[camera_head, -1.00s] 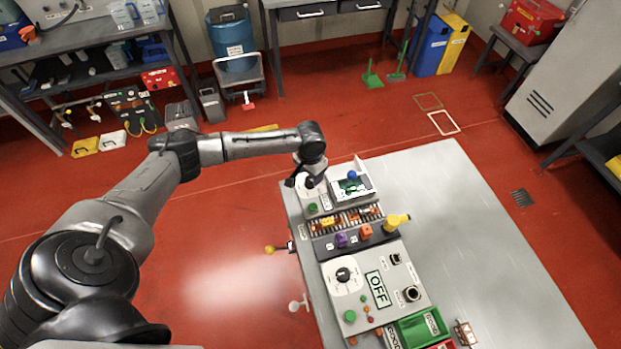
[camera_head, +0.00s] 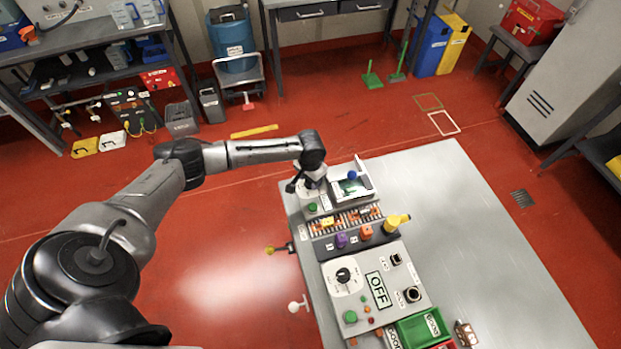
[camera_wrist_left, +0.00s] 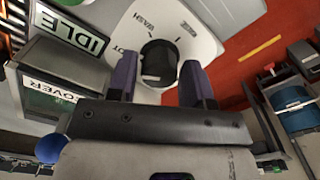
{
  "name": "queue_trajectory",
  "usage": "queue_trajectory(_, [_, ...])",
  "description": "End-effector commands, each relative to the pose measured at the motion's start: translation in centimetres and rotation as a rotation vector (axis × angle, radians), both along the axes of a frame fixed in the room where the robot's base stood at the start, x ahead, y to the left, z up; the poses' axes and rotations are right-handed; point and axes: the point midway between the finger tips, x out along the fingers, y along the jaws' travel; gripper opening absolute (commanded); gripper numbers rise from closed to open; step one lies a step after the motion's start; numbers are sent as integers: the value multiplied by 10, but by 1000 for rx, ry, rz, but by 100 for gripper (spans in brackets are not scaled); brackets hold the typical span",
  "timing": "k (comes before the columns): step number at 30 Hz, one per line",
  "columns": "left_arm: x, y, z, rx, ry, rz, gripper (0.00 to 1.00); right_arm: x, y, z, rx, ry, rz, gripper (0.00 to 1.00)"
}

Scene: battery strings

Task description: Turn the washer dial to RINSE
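The washer dial (camera_wrist_left: 158,62) is a black round knob on a white panel (camera_wrist_left: 205,20), at the top middle of the left wrist view. The panel carries the word WASH and other labels that I cannot read fully. My left gripper (camera_wrist_left: 157,80) is open, with one purple-grey finger on each side of the knob. I cannot tell whether the fingers touch it. In the head view my left gripper (camera_head: 309,187) is over the far left end of the table, and hides the dial. Where the dial points is unclear. My right gripper is not in view.
An IDLE sign (camera_wrist_left: 70,28) and a box with a COVER label (camera_wrist_left: 62,75) stand beside the dial panel. A second control panel (camera_head: 375,285) with an OFF sign and a black knob is nearer me. The right part of the grey table (camera_head: 480,240) is clear.

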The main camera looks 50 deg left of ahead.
Motion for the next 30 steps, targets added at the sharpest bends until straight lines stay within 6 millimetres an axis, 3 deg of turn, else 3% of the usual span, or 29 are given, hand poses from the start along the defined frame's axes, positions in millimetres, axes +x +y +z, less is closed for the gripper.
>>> queue_trajectory(9, [0,0,0,0,0,0,15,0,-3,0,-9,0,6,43])
queue_trajectory(14, [0,0,2,0,1,-57,15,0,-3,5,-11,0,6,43])
queue_trajectory(24, [0,-1,1,-1,0,-433,15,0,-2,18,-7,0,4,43])
queue_trajectory(30, [0,-1,0,-1,0,-503,15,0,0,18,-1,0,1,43])
